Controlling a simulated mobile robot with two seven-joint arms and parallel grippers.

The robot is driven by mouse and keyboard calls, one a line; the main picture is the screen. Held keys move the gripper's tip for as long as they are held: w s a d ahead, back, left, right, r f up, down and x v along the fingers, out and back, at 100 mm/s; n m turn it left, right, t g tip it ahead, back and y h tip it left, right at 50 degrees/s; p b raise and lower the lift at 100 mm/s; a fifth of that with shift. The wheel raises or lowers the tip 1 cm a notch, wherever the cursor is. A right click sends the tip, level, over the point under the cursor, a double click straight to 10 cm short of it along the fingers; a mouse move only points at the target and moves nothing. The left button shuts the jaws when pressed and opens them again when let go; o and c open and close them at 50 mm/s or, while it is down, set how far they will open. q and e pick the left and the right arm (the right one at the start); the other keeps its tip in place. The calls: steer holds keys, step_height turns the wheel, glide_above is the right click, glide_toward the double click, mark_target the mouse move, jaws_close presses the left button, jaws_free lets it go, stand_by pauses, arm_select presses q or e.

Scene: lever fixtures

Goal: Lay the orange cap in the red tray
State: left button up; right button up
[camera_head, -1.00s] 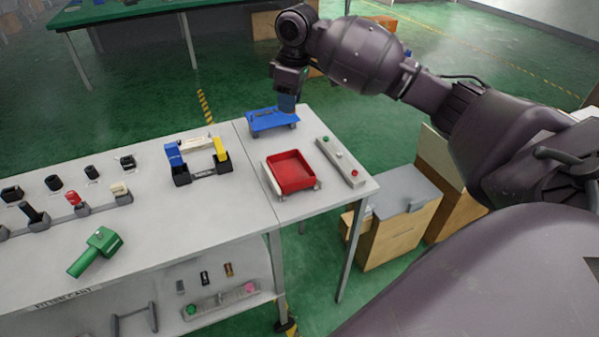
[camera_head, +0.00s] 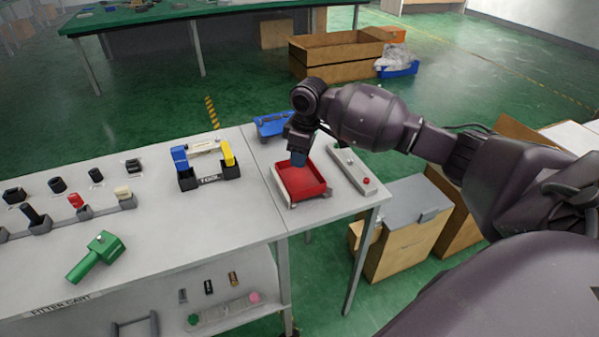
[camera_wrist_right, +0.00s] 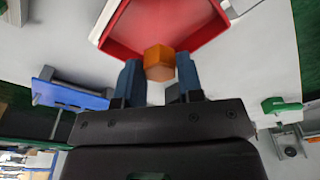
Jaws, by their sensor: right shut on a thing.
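The orange cap (camera_wrist_right: 158,62) shows in the right wrist view between the two blue fingertips of my right gripper (camera_wrist_right: 160,78), which is shut on it. In the head view the right gripper (camera_head: 299,158) hangs over the back part of the red tray (camera_head: 305,184), and the cap is hidden there. The tray's inside (camera_wrist_right: 165,22) lies just past the cap in the right wrist view. I cannot tell the height of the cap above the tray floor. My left gripper is not in view.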

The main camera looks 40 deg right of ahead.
mark_target(299, 180)
step_height(299, 180, down, 5)
steer(key=shift+f+b, duration=0.2)
steer(key=shift+b, duration=0.35)
steer(key=shift+f, duration=0.2)
steer(key=shift+r, duration=0.1)
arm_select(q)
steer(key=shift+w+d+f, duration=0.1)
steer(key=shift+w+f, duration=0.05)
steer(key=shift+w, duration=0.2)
arm_select(e)
steer(key=o, duration=0.9)
steer(key=shift+o, duration=0.5)
steer(key=r, duration=0.3)
steer(key=r+p, duration=0.1)
steer(key=r, duration=0.3)
steer(key=s+r+p, duration=0.1)
steer(key=r, duration=0.3)
steer(key=shift+d, duration=0.4)
steer(key=shift+r+p, duration=0.3)
steer(key=shift+r, duration=0.2)
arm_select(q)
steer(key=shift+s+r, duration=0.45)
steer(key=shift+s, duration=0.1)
